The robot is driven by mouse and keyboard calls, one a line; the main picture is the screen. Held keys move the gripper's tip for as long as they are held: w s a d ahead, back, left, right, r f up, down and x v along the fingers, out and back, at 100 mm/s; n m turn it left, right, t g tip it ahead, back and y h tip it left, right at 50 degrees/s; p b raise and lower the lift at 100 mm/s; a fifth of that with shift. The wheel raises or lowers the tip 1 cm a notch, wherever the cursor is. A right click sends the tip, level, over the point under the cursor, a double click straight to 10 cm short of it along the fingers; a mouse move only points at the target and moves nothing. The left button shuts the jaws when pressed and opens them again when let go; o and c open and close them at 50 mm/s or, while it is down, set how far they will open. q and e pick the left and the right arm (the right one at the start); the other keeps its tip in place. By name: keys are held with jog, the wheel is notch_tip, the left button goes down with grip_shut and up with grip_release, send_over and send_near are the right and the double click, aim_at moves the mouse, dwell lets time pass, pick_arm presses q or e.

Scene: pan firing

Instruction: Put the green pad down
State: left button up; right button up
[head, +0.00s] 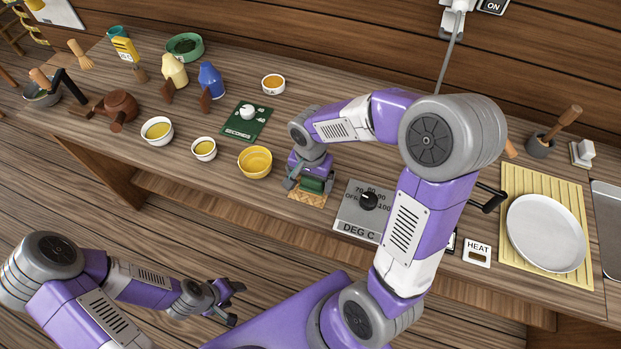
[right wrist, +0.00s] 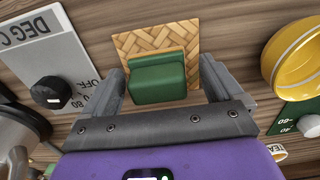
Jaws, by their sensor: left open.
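The green pad (right wrist: 158,78) sits on a small woven mat (right wrist: 150,40) on the counter. In the head view the pad (head: 312,184) and the mat (head: 307,199) show just below my right gripper (head: 302,182). In the right wrist view my right gripper (right wrist: 164,80) is open, with one finger on each side of the pad and a visible gap at each side. My left gripper (head: 233,303) is open and empty, low in front of the counter, far from the pad.
A grey temperature dial box (head: 354,226) stands right of the mat. A white plate (head: 545,233) lies on a slatted yellow mat (head: 518,180) at the right.

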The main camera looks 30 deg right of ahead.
jog(key=shift+r, duration=0.2)
notch_tip(320, 180, up, 12)
jog(key=p, duration=0.3)
jog(key=shift+p, duration=0.3)
